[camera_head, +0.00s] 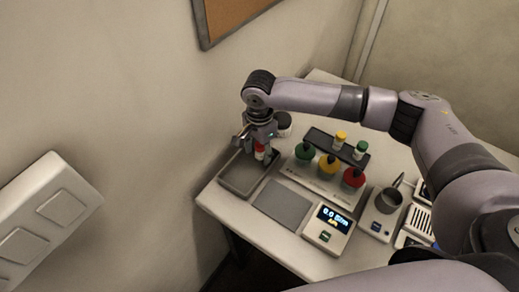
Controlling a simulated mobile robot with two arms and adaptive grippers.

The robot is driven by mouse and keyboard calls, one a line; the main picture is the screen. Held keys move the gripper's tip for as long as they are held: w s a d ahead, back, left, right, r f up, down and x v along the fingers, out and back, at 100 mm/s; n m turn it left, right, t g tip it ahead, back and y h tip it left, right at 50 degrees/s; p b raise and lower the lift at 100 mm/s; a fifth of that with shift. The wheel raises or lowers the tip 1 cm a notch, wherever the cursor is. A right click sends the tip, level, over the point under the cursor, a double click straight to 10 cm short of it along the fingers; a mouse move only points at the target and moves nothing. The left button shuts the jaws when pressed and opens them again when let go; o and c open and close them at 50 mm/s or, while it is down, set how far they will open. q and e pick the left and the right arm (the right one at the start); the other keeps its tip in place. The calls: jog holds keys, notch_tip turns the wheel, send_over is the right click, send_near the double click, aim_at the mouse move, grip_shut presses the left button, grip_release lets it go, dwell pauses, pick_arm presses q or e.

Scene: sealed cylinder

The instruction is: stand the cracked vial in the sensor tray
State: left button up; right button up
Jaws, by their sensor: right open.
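A small vial with a red cap (260,150) is at the back right part of a shallow grey tray (234,189). It looks upright, and its lower part shows white. My right gripper (258,146) points down at it with open fingers around or just beside its upper part. The fingers partly hide the vial, so I cannot tell whether they touch it. No crack can be made out at this size. My left gripper is not in view.
A rack (322,143) holds vials with yellow and green caps. In front are green, yellow and red domes on a base (318,184). A dark-topped jar (283,122) is behind the gripper.

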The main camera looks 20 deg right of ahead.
aim_at(259, 145)
notch_tip(259, 145, up, 12)
jog(key=shift+r+b, duration=0.15)
jog(key=shift+b, duration=0.95)
